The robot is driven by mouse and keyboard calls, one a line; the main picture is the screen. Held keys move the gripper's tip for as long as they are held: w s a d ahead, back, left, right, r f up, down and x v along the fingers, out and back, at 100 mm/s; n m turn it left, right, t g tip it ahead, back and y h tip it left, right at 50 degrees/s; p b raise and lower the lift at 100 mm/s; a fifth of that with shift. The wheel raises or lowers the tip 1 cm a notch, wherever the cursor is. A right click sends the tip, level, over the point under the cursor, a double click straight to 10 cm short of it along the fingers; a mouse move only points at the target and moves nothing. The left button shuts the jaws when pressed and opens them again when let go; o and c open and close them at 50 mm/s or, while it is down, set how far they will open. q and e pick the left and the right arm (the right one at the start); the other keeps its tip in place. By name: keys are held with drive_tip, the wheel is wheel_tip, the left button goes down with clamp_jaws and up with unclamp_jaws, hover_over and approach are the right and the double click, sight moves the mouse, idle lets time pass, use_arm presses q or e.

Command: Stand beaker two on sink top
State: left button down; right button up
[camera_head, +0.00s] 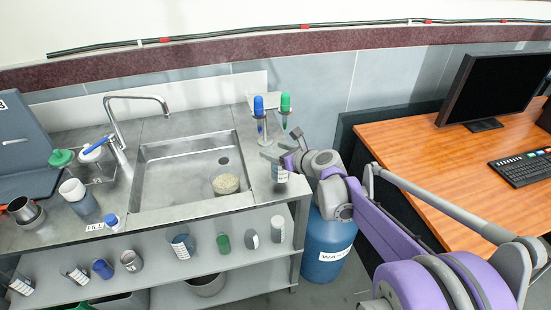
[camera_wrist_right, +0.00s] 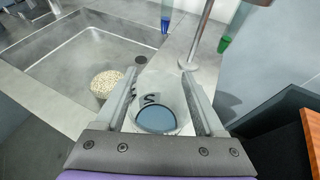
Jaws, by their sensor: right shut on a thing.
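My right gripper (camera_head: 283,158) is shut on a clear beaker (camera_head: 279,173) at the right end of the steel sink top (camera_head: 262,187). In the right wrist view the beaker (camera_wrist_right: 162,97) sits between the two fingers of the gripper (camera_wrist_right: 160,88), with dark markings on its wall and a blue-grey round area at its lower end. I cannot read the marking for certain. I cannot tell whether the beaker's base touches the sink top or hangs just above it. My left gripper is not in view.
A stand (camera_head: 265,137) with blue and green pieces rises just behind the beaker. The sink basin (camera_head: 165,181), holding a round pale-filled container (camera_head: 226,184), lies left. A blue waste drum (camera_head: 325,245) stands below right. Several vessels stand on the lower shelf (camera_head: 205,262).

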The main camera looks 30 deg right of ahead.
drive_tip(key=shift+f, duration=1.3)
drive_tip(key=shift+f, duration=0.15)
drive_tip(key=o, duration=1.5)
